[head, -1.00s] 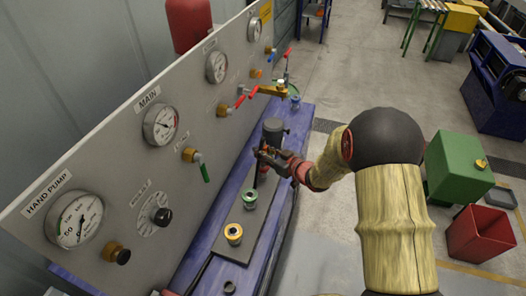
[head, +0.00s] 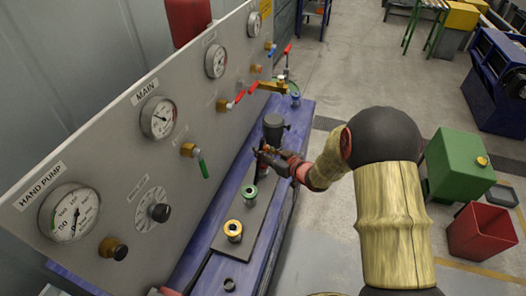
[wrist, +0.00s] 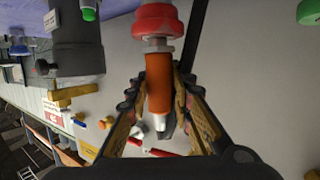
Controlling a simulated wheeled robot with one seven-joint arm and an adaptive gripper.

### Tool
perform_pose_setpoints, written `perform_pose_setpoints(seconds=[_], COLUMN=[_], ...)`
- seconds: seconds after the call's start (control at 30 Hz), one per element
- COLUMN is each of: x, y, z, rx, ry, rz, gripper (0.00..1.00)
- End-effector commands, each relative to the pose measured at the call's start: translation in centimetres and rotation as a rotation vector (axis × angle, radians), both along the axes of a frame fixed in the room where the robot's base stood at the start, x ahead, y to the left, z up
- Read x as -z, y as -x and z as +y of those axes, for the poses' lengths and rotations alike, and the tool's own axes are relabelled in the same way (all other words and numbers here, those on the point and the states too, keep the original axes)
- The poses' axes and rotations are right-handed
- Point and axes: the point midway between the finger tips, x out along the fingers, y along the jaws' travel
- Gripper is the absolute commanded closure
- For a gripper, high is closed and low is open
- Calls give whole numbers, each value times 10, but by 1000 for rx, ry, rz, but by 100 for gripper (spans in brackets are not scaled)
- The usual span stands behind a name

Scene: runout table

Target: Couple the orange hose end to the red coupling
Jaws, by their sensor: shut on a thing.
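In the wrist view the orange hose end (wrist: 159,82) lies lengthwise between the fingers of my gripper (wrist: 166,75), which is shut on it. A grey metal nut shows at its upper end and a pale metal tip at its lower end. The red coupling (wrist: 158,20) is straight above, in line with the hose end. The nut appears to meet the coupling, but I cannot tell whether they are joined. In the head view my gripper (head: 262,153) is low over the bench, beside a dark grey cylinder. The hose end and red coupling cannot be made out there.
The dark grey cylinder (head: 273,128) stands just behind my gripper. A green coupling (head: 249,193) and a yellow coupling (head: 233,230) stand nearer on the blue bench (head: 222,200). The gauge panel (head: 120,150) rises at left. A red bin (head: 480,232) stands on the floor at right.

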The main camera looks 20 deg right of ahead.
Motion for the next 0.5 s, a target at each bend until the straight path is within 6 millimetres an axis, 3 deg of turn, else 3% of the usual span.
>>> perform_pose_setpoints(seconds=[0.47,0.5], x=[10,9], y=[0,0], z=[0,0], rx=[0,0], ry=[0,0], rz=[0,1], gripper=[100,76])
